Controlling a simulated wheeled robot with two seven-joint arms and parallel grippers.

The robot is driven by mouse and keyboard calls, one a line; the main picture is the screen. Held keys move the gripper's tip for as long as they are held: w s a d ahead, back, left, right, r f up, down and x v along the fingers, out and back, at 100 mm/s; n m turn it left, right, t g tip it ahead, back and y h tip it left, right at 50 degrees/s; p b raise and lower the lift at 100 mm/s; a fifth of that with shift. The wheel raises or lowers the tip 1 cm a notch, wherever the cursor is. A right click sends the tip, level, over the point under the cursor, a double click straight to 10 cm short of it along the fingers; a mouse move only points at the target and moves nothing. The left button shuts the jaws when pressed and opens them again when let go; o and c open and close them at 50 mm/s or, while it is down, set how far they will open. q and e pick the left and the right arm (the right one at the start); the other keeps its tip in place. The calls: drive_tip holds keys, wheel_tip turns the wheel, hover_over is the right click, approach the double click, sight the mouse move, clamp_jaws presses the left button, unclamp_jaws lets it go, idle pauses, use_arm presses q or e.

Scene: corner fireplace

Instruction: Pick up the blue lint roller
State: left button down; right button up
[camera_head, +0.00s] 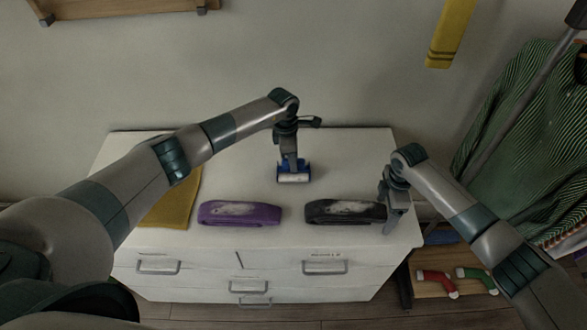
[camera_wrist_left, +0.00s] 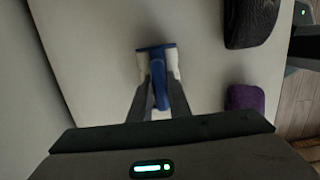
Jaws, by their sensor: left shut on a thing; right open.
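The blue lint roller (camera_head: 293,173) has a white roll and a blue frame and handle. It is near the middle of the white dresser top. My left gripper (camera_head: 287,152) comes down over it from above and is shut on its handle. In the left wrist view the lint roller (camera_wrist_left: 158,62) shows between and beyond the fingertips of my left gripper (camera_wrist_left: 160,100). I cannot tell whether the roll touches the dresser top. My right gripper (camera_head: 393,218) is open at the right front edge of the dresser, beside the black item, away from the lint roller.
A purple item (camera_head: 240,213) and a black item (camera_head: 345,211) lie along the front of the white dresser (camera_head: 240,165). A yellow cloth (camera_head: 177,207) lies at the left. Green striped clothing (camera_head: 520,140) hangs at the right. The dresser's back right is clear.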

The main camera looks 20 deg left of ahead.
use_arm(q)
drive_tip(key=shift+r, duration=0.15)
wheel_tip(320, 180, up, 10)
drive_tip(key=shift+f, duration=0.1)
idle(0.5)
idle(1.5)
idle(0.4)
drive_tip(key=shift+f, duration=3.05)
drive_tip(key=shift+f, duration=0.1)
drive_tip(key=shift+f, duration=1.75)
drive_tip(key=shift+f, duration=0.1)
